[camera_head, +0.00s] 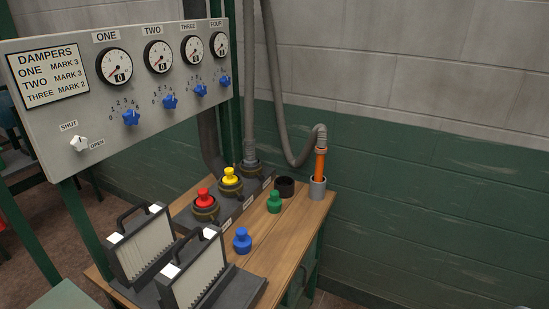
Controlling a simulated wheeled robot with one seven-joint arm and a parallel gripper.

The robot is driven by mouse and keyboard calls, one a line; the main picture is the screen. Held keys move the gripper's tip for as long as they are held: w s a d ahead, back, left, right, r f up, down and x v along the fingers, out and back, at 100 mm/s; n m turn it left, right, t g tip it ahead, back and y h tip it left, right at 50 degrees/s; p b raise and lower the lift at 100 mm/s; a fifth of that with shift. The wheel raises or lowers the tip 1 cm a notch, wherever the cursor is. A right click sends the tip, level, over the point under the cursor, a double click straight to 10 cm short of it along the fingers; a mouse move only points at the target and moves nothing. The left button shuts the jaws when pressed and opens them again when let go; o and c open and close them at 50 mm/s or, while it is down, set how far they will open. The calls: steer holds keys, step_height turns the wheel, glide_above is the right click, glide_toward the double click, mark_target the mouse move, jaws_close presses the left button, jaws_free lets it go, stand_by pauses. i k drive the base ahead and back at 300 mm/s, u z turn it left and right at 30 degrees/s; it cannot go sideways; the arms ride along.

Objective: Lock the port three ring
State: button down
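A dark port block (219,214) stands on the wooden table with a row of ringed ports. The farthest port has a dark ring (250,168) around the foot of a grey hose (249,110) that stands upright in it. A yellow plug (231,175) sits in the middle port and a red plug (205,197) in the nearest. The small labels on the block are too small to read, so I cannot tell by number which port is three. Whether the rings are locked cannot be told. My gripper is not in view.
The damper panel (150,132) with gauges and blue knobs hangs at left. Two handled cases (140,246) stand at front left. A blue plug (242,242), green plug (274,203), black cup (285,187) and grey holder (317,189) with an orange-ended hose (320,163) are on the table (285,228).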

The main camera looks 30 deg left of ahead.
mark_target(256, 172)
steer(key=i, duration=2.2)
steer(key=u, duration=3.65)
steer(key=i, duration=0.5)
steer(key=u, duration=0.05)
